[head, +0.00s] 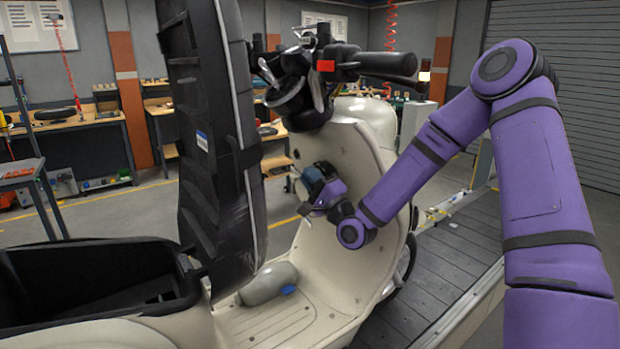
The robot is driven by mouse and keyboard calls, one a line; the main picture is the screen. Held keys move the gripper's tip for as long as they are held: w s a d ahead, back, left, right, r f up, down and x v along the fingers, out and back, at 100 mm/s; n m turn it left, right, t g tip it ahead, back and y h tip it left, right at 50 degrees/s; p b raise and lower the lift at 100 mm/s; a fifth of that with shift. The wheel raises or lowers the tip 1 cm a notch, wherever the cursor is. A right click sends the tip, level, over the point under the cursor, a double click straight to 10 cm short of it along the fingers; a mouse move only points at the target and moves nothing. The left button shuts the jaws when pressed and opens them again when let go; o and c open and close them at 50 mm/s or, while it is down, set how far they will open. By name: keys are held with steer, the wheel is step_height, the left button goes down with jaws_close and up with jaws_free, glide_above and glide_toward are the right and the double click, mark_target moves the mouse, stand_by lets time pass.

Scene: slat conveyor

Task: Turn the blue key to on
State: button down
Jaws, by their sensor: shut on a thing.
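The cream scooter (362,152) stands with its leg shield facing me. My gripper (308,192) is at the inner face of the leg shield, below the handlebar, at the end of my purple arm, which reaches in from the right. It is shut on the blue key (314,178), of which a dark blue part shows at the jaws. The fingertips are small and partly hidden, and I cannot tell the key's turn position.
The raised black seat (213,130) stands upright left of my gripper, over the open storage bin (85,285). A beige cylinder (268,284) with a blue tab lies on the footboard. The slat conveyor (440,265) runs at right.

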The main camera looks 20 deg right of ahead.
steer(key=shift+t+y, duration=0.6)
steer(key=shift+t, duration=0.7)
steer(key=c, duration=1.1)
jaws_free()
steer(key=shift+f, duration=0.1)
steer(key=v, duration=1)
steer(key=shift+s+d+f, duration=0.15)
steer(key=shift+s, duration=0.15)
steer(key=shift+v, duration=3.05)
